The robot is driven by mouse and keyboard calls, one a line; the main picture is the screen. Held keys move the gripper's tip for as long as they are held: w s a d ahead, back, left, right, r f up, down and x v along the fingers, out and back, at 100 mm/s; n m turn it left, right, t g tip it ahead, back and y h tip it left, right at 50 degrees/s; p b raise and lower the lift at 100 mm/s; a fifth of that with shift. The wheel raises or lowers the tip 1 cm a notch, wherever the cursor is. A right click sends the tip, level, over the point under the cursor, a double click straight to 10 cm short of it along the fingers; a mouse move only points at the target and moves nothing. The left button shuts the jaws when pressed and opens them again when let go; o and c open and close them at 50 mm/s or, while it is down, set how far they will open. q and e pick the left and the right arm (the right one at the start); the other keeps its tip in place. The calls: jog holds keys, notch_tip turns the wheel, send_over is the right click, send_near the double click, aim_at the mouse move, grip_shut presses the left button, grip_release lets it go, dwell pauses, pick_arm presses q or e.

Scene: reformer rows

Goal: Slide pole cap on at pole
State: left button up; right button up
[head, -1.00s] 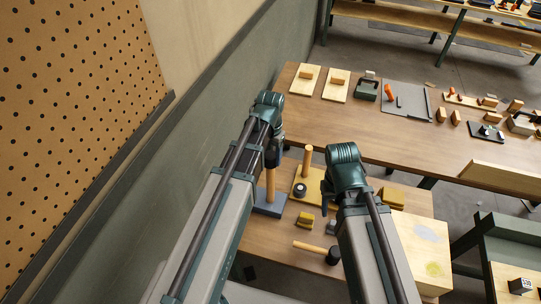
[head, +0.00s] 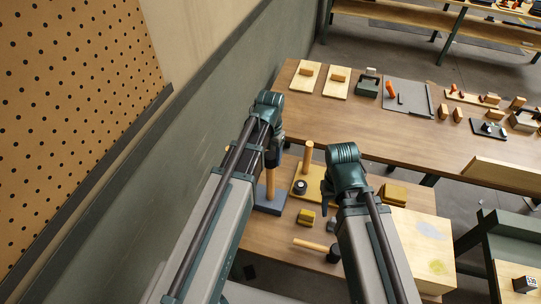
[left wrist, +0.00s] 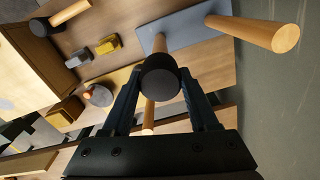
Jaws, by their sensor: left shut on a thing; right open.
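My left gripper (left wrist: 160,100) is shut on a round black cap, the pole cap (left wrist: 160,78), held between its two fingers. In the head view the left gripper (head: 271,160) hangs over the near table, in front of the upper part of a wooden pole (head: 270,184). The pole stands upright on a blue-grey base (head: 268,203). In the left wrist view the pole (left wrist: 262,34) and its base (left wrist: 187,28) lie right of and above the cap, and the pole's top is apart from the cap. My right gripper (head: 326,195) is open and looks empty.
A mallet (head: 312,246) and small blocks (head: 307,217) lie nearby. A pale box (head: 420,240) is at right; a wall (head: 200,190) is close on the left.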

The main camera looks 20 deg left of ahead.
aim_at(270, 155)
pick_arm(q)
jog(key=o, duration=1.4)
jog(key=shift+o, duration=0.2)
notch_tip(270, 155, up, 12)
jog(key=p, duration=1.2)
jog(key=shift+f, duration=0.1)
